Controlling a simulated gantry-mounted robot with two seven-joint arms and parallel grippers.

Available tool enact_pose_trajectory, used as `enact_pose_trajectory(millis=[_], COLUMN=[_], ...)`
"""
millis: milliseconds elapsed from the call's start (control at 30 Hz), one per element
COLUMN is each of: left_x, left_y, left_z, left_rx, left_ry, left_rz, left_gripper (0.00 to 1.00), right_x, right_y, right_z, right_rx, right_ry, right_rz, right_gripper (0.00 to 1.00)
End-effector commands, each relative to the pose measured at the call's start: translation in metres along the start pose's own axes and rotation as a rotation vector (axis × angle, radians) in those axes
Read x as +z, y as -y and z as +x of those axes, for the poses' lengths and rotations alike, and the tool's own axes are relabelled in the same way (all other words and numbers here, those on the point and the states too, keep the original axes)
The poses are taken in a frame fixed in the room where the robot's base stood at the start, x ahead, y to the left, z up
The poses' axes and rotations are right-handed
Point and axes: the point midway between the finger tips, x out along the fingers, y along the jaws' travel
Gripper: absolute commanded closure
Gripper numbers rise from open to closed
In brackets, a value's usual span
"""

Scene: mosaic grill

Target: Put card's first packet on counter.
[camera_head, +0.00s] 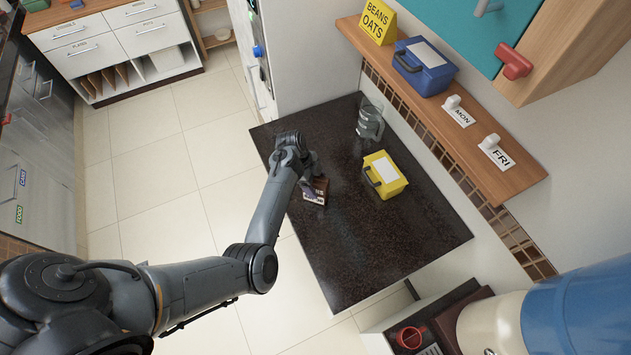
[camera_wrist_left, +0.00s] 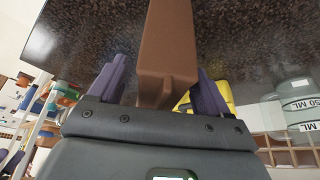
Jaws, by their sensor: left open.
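The yellow card (camera_head: 378,22) on the wall shelf reads BEANS, then OATS. A small brown packet (camera_head: 316,187) is at the left edge of the dark counter (camera_head: 370,255), with a printed label too small to read surely. My left gripper (camera_head: 309,183) is at this packet. In the left wrist view the brown packet (camera_wrist_left: 166,45) stands between the two purple fingers (camera_wrist_left: 158,82), which are open, with a gap seen beside it. The packet's far end meets the dark counter surface; exact contact is hard to tell. My right gripper is not in view.
A yellow case (camera_head: 384,175) and a clear measuring jug (camera_head: 370,122) stand on the counter right of the packet. A blue case (camera_head: 425,66) and MON and FRI tags (camera_head: 496,150) are on the shelf. The counter's near part is clear.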

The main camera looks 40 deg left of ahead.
Motion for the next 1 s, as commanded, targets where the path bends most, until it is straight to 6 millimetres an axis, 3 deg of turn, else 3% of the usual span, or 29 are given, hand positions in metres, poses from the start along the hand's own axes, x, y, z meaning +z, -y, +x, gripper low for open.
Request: enact_pose_trajectory(millis=[267,700,1000], left_x=[-0.001,0.0,0.004], left_y=[0.001,0.001,-0.003], left_z=[-0.013,-0.09,-0.118], left_rx=[-0.003,-0.004,-0.007], left_ry=[0.0,0.001,0.019], left_rz=[0.0,0.0,-0.023], left_gripper=[0.22,0.22,0.22], right_x=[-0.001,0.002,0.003], right_y=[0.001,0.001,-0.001], right_z=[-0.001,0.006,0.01], right_rx=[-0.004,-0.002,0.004], right_ry=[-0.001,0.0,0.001], right_rz=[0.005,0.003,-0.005], right_gripper=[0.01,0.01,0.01])
